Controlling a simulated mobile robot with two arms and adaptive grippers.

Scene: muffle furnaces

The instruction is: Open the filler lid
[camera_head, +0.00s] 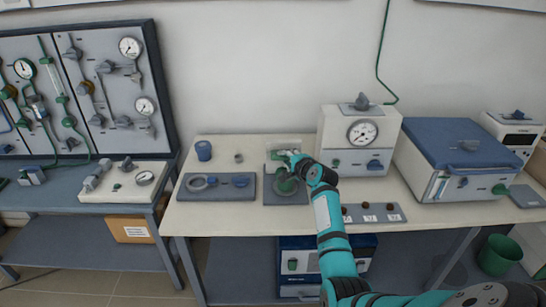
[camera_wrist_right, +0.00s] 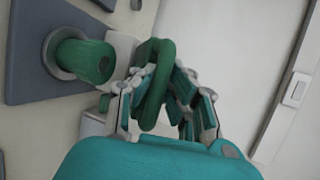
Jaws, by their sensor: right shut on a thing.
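A green filler neck (camera_head: 287,187) stands in a metal ring on a grey base plate (camera_head: 270,199) at the middle of the table. In the right wrist view the round green neck (camera_wrist_right: 90,62) shows at the left. My right gripper (camera_head: 290,159) is just behind and above the neck in the head view. In the wrist view its fingers (camera_wrist_right: 160,95) are shut on a green loop-shaped handle (camera_wrist_right: 162,58), which looks like part of the filler lid. A pale block shows behind the loop; the lid's hinge is hidden. My left gripper is not in view.
A blue-grey plate with a ring and blue cap (camera_head: 217,186) lies to the left, near a blue cup (camera_head: 203,150). A white gauge box (camera_head: 358,141) and a blue-lidded furnace (camera_head: 457,160) stand to the right. A switch strip (camera_head: 373,213) lies near the front edge.

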